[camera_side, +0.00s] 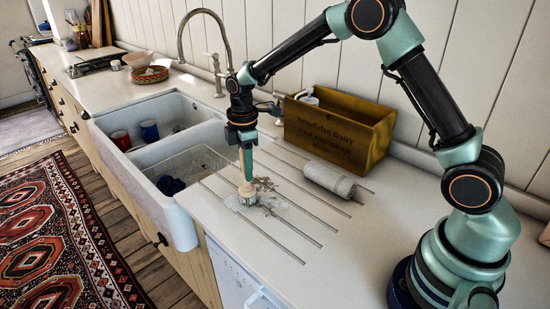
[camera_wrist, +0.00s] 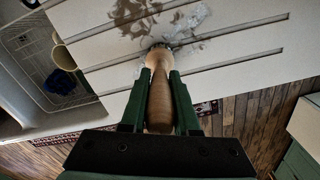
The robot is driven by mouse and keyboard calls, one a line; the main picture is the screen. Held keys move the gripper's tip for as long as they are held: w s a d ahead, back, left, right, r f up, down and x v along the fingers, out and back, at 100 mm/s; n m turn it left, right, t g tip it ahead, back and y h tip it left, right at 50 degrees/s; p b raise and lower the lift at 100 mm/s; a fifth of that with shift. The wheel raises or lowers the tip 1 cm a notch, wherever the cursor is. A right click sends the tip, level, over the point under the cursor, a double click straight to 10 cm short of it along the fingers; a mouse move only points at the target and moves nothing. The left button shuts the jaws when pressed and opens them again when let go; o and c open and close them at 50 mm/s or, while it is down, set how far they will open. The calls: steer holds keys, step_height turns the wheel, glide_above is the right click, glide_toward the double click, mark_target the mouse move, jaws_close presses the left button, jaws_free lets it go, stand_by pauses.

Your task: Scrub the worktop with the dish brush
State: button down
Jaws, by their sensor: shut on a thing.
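My gripper (camera_side: 246,163) points down over the grooved white worktop (camera_side: 222,212). It is shut on the dish brush (camera_side: 247,190), whose pale wooden head is low at the worktop. In the wrist view the brush's wooden handle (camera_wrist: 160,97) lies between the two green fingers of my gripper (camera_wrist: 159,88). The brush head is at the edge of a brown and whitish smear (camera_wrist: 165,22) on the worktop. The smear (camera_side: 268,194) spreads to the right of the brush in the side view. The bristle tips are mostly hidden, so exact contact is hard to tell.
A wooden crate (camera_side: 338,136) stands at the back by the wall, with a rolled grey cloth (camera_side: 331,180) in front of it. A double white sink (camera_side: 186,236) lies left, holding red (camera_side: 121,140) and blue (camera_side: 150,130) mugs. The front worktop is clear.

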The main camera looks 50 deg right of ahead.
steer(key=s, duration=0.9)
steer(key=d, duration=0.5)
steer(key=w, duration=1.4)
steer(key=d, duration=0.5)
steer(key=s, duration=1.3)
step_height(320, 180, up, 8)
stand_by(0.4)
steer(key=shift+s+r, duration=0.1)
stand_by(0.4)
